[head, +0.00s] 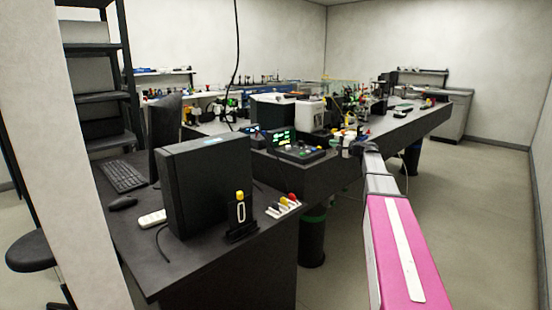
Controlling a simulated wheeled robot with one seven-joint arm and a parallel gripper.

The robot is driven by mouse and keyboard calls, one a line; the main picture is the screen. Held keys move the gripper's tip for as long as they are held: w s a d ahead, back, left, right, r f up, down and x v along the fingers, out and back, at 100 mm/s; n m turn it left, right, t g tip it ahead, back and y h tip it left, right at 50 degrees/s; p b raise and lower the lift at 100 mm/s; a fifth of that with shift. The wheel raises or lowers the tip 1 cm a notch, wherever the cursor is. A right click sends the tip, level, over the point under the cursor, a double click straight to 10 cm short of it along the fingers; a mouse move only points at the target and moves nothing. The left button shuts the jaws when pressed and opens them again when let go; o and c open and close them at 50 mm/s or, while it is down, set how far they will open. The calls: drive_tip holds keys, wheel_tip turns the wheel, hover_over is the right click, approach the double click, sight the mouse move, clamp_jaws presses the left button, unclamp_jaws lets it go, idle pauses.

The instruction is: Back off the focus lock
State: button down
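My arm reaches in from the lower right, and my gripper (360,143) is at its far end, over the near edge of the cluttered bench. It is small and merges with the bottles and gear behind it, so I cannot see whether its fingers are open or shut. I cannot pick out the focus lock for sure. A black control box (297,151) with green readouts and several coloured knobs sits on the bench just left of my gripper, apart from it.
A dark desk (190,265) at left front holds a black computer case (205,187), a keyboard (122,176), a yellow-topped stand (240,218) and small coloured-handled items (284,206). A stool (35,250) is at far left. The right floor is clear.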

drive_tip(key=shift+w+a+f, duration=0.15)
drive_tip(key=shift+w+a, duration=0.2)
drive_tip(key=shift+w, duration=0.4)
drive_tip(key=shift+f, duration=0.85)
drive_tip(key=shift+s+a, duration=0.2)
drive_tip(key=shift+s, duration=0.1)
drive_tip(key=shift+s+d+f, duration=0.1)
drive_tip(key=shift+s+d, duration=0.15)
drive_tip(key=shift+s, duration=0.25)
drive_tip(key=shift+s+d+f, duration=0.1)
drive_tip(key=shift+s+d, duration=0.1)
drive_tip(key=shift+s, duration=0.25)
drive_tip(key=shift+r+v, duration=0.15)
drive_tip(key=shift+v, duration=0.95)
drive_tip(key=shift+r+v, duration=0.1)
drive_tip(key=shift+v, duration=1)
drive_tip(key=shift+d+r, duration=0.1)
